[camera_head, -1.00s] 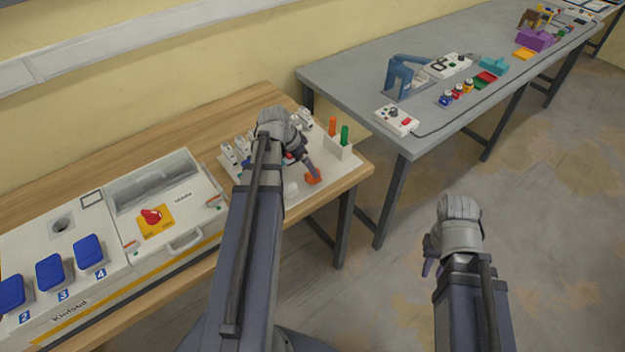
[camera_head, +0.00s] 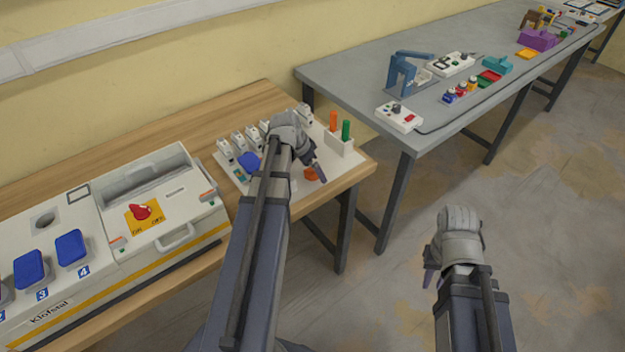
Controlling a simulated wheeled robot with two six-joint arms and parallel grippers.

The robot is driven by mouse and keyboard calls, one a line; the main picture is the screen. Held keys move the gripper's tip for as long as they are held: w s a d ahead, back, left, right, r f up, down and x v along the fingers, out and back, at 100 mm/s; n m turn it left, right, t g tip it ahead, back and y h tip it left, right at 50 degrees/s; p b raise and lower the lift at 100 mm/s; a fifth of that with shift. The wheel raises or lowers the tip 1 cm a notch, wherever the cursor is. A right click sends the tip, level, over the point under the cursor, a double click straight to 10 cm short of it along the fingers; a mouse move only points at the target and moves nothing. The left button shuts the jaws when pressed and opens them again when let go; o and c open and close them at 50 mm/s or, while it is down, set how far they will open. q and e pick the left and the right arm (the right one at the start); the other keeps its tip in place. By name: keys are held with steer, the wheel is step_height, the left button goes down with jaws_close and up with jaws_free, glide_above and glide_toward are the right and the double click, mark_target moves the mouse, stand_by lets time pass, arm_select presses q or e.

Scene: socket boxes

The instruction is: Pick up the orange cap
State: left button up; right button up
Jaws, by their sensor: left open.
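The orange cap (camera_head: 311,174) lies on the white board (camera_head: 346,164) near the front right edge of the wooden table. My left gripper (camera_head: 319,172) is open, with a dark finger reaching down right beside the cap. The finger partly covers the cap, and I cannot tell whether it touches it. The other finger is hidden or hard to make out. My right gripper (camera_head: 430,275) hangs over the floor, far from the cap, and its jaws are too small to judge.
A holder (camera_head: 342,146) with an orange and a green stick stands just right of my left gripper. Several white sockets (camera_head: 238,142) and a blue cap (camera_head: 250,161) are on the board. A large white machine (camera_head: 150,215) is at left. A grey table (camera_head: 350,75) stands behind right.

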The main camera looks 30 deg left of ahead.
arm_select(q)
steer(key=c, duration=1.4)
